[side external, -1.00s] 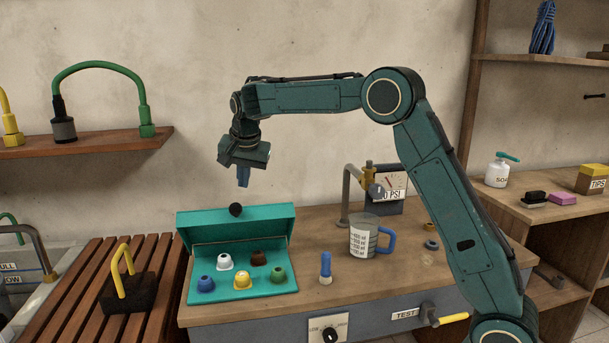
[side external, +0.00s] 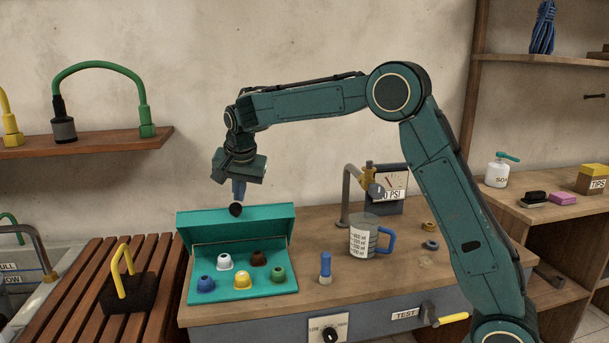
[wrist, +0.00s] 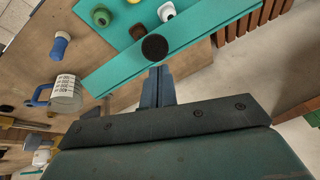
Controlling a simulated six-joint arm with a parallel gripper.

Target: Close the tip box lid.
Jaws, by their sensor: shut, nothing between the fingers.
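The teal tip box (side external: 243,286) stands on the bench with its lid (side external: 236,226) raised at the back. Several coloured tips sit in it, among them a blue tip (side external: 206,284), a yellow tip (side external: 242,280) and a green tip (side external: 278,274). A black round knob (side external: 236,209) is at the lid's upper edge; it also shows in the wrist view (wrist: 154,47). My gripper (side external: 238,198) is shut and empty, pointing down just above and behind the knob. In the wrist view its fingertips (wrist: 158,72) are close to the knob; I cannot tell whether they touch.
A blue-topped brush-like piece (side external: 325,268), a measuring jug (side external: 362,240) and a bent pipe with a tap (side external: 350,195) stand to the right of the box. A slatted rack (side external: 75,270) with a black yellow-handled block (side external: 127,291) is at the left.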

